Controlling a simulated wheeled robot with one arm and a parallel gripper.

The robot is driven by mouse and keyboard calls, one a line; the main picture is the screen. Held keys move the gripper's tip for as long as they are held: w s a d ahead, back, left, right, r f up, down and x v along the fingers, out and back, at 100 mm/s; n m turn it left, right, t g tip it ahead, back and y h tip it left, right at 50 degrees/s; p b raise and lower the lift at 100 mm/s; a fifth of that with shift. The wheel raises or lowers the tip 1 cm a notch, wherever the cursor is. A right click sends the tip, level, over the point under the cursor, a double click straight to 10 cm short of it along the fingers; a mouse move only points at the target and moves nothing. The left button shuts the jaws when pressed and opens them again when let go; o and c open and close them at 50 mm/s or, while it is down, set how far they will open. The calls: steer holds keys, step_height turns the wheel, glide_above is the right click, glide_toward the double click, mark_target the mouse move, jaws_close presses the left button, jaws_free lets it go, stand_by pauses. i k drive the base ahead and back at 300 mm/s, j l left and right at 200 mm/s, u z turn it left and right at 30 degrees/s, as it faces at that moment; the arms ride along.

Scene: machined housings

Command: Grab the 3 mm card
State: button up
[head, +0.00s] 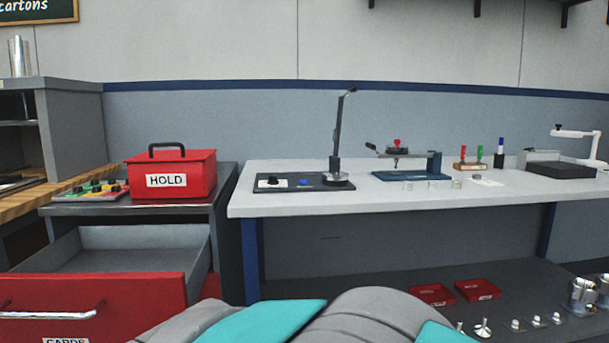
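I cannot make out a card marked 3 mm. A red drawer (95,298) with a partly cut-off label that reads CARDS stands open at the lower left. The visible part of its grey inside (130,245) looks empty; the part behind the red front is hidden. A flat multicoloured item (90,190) with small dark knobs lies on the cabinet top above the drawer, left of the red HOLD box. Its markings are too small to read. My gripper is not in view; only grey and teal parts of my arm show at the bottom edge.
The red HOLD box (172,174) sits on the cabinet top (140,210). The white bench (290,205) on the right bears a dark pad with a stand (337,140), a blue fixture (410,170) and coloured markers. Red trays (432,294) and metal parts are on the shelf below.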

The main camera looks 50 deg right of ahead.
mark_target(476, 178)
steer(key=z, duration=2.85)
steer(key=i, duration=0.55)
steer(key=i+l, duration=0.15)
steer(key=i, duration=0.4)
steer(key=i+l+u, duration=0.15)
steer(key=i, duration=0.3)
steer(key=k+j, duration=0.15)
steer(key=k, duration=0.15)
steer(key=j+z, duration=0.05)
